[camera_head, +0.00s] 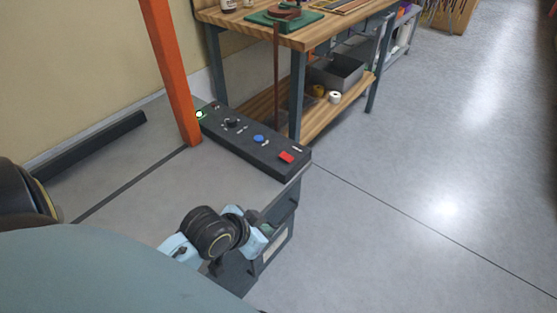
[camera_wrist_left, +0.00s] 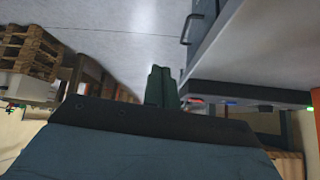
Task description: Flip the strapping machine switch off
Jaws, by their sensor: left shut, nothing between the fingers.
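The strapping machine has a grey top (camera_head: 150,175) with a black control panel (camera_head: 262,150) along its right edge. The panel carries a red switch-like block (camera_head: 286,157) at the near end, a blue button (camera_head: 259,139), a black knob (camera_head: 231,123) and a lit green lamp (camera_head: 199,114) at the far end. In the left wrist view the red block (camera_wrist_left: 197,100) and blue button (camera_wrist_left: 230,103) show right of my left gripper (camera_wrist_left: 162,85). Its fingers are shut together and empty, apart from the red block. In the head view its fingers cannot be made out. My right gripper is not in view.
An orange post (camera_head: 172,75) rises from the machine beside the panel. A wooden workbench (camera_head: 320,35) stands behind, with a grey bin (camera_head: 338,72) on its lower shelf. The floor (camera_head: 430,170) to the right is clear. Wooden pallets (camera_wrist_left: 28,52) show in the left wrist view.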

